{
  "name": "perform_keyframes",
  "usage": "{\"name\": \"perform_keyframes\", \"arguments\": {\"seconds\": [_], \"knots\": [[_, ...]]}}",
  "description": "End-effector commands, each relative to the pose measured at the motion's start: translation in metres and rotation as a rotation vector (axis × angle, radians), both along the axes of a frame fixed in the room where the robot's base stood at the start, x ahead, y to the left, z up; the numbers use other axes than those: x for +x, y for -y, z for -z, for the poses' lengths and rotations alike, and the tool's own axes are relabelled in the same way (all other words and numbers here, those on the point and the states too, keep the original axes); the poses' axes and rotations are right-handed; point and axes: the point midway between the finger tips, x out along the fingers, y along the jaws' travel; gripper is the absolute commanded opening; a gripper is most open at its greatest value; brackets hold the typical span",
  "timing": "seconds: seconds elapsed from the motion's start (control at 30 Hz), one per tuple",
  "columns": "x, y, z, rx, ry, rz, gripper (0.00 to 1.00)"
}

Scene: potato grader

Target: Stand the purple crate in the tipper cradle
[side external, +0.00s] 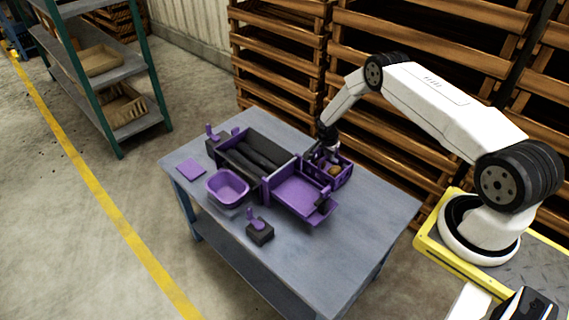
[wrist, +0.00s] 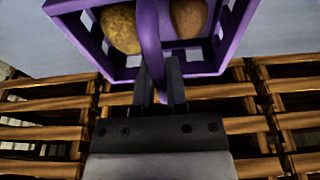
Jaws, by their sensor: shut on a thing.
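The purple crate (side external: 346,176) has slotted walls and holds potatoes. It is at the back right of the table, beside the grader's shallow purple tray (side external: 298,193). In the wrist view the crate (wrist: 222,50) fills the top, with two potatoes showing either side of a purple upright strap. My gripper (wrist: 160,62) is shut on that strap; in the side view my gripper (side external: 328,146) is over the crate's back left part. I cannot tell whether the crate's base touches anything. I cannot single out the tipper cradle for sure; the purple tray may be part of it.
A grader trough (side external: 245,163) with dark rollers adjoins the tray. A purple tub (side external: 228,186), a flat purple plate (side external: 191,170) and two dark blocks with purple levers (side external: 260,232) (side external: 212,137) are on the table. The table's right front (side external: 350,225) is clear. Stacked wooden crates (side external: 280,60) stand behind.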

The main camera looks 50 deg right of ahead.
Motion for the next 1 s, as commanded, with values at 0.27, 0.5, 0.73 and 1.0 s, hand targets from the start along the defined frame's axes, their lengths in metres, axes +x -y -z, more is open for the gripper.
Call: {"name": "perform_keyframes", "arguments": {"seconds": [0.27,0.5,0.73,1.0], "knots": [[0.0,0.0,-0.011,-0.001,0.001,0.0,0.0],[0.001,0.0,-0.019,-0.001,0.002,0.0,0.0],[0.0,0.0,-0.027,-0.001,0.001,0.0,0.0],[0.0,0.0,-0.037,0.0,0.001,0.0,0.0]]}}
